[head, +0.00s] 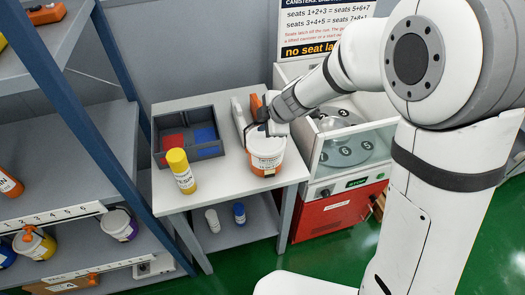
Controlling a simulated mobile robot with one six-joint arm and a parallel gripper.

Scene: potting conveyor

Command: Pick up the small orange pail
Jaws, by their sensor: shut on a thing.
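A small orange pail (266,164) with a wide white label is at the right part of the grey side table (178,203). My gripper (265,128) comes down from the upper right and is shut at the top of this pail. The jaws hide part of its rim and handle, so the exact grip is hard to see. The pail looks upright; I cannot tell whether its base touches the table top. An orange part (257,107) shows just behind the jaws.
On the table are a yellow canister (181,171) and a grey divided bin (161,127) with red and blue compartments. A glass-sided machine with numbered seats (346,151) stands close on the right. A shelf rack at left holds a yellow pail (40,246) and a purple pail (119,226).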

